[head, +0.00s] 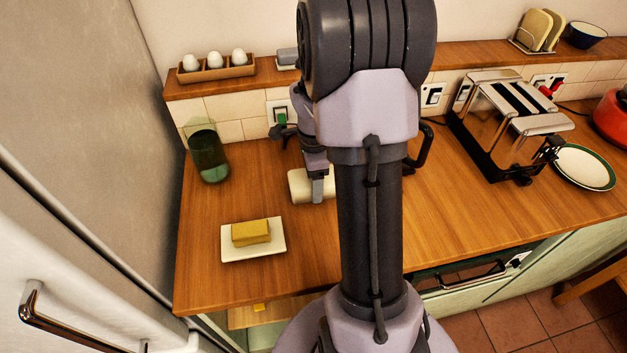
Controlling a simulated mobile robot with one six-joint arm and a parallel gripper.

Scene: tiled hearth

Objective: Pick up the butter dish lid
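The butter dish base (229,253) is a white rectangular plate near the front left of the wooden counter. A yellow block of butter (251,232) lies on it, uncovered. A cream-coloured block shape that looks like the butter dish lid (299,186) is behind and to the right of the plate. My gripper (318,189) is at this lid, with one grey finger seen in front of it. My arm hides the lid's right part and the rest of the gripper, so I cannot tell whether the fingers are closed on it.
A green glass jar (209,155) stands at the back left. An egg holder (216,72) sits on the shelf. Right of my arm are a toaster (510,125), a rimmed plate (584,167) and a red pot (612,119). Counter is bare around the butter plate.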

